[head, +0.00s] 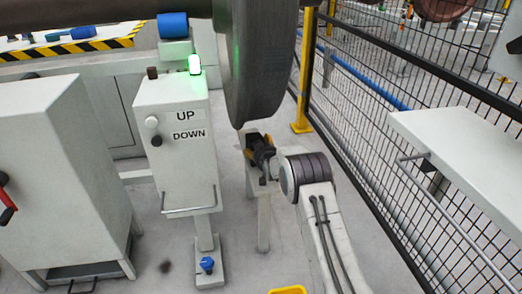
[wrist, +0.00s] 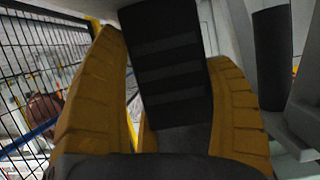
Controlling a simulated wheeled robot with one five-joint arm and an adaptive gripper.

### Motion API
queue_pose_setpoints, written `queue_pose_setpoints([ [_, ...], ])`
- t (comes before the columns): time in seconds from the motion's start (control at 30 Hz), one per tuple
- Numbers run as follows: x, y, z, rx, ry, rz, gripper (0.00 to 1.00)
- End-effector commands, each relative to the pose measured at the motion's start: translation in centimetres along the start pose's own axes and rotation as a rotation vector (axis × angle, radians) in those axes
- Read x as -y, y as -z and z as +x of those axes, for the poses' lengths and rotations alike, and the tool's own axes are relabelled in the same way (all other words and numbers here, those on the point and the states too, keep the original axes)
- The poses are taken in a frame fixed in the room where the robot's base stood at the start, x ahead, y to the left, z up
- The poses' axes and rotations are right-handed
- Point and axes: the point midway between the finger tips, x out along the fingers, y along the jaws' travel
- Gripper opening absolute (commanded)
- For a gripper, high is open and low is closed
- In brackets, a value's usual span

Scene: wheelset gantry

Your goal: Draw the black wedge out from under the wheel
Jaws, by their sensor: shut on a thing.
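The big dark grey wheel (head: 262,65) hangs at the top centre of the head view. My gripper (head: 259,146) is just below its lower rim, with its yellow fingers partly hidden by my own wrist. In the wrist view, the black wedge (wrist: 165,62) shows as a dark ribbed block between the two yellow fingers of my gripper (wrist: 168,75), which is shut on it. In the head view the wedge is hard to tell from the dark gripper parts. I cannot tell whether it touches the wheel.
A white control box (head: 175,135) marked UP and DOWN, with a lit green lamp (head: 195,65), stands left of my arm. A white cabinet (head: 45,150) is further left. A black mesh fence (head: 400,130) and a white table (head: 465,150) are at right. A yellow post (head: 304,80) stands behind.

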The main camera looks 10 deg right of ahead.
Motion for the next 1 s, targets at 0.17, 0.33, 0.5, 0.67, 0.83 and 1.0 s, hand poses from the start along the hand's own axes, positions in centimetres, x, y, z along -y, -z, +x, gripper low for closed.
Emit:
queue_pose_setpoints([
  [0.17,0.0,-0.8,-0.7,0.012,0.001,0.001,0.41],
  [0.33,0.0,-1.1,-1.4,0.014,0.000,0.001,0.41],
  [0.5,0.0,-1.4,-2.2,0.015,0.000,0.001,0.41],
  [0.67,-0.1,-1.7,-2.8,0.015,-0.001,0.001,0.41],
  [0.83,-0.1,-2.0,-3.5,0.015,-0.001,0.001,0.41],
  [1.0,-0.1,-2.3,-4.2,0.015,-0.001,0.001,0.41],
])
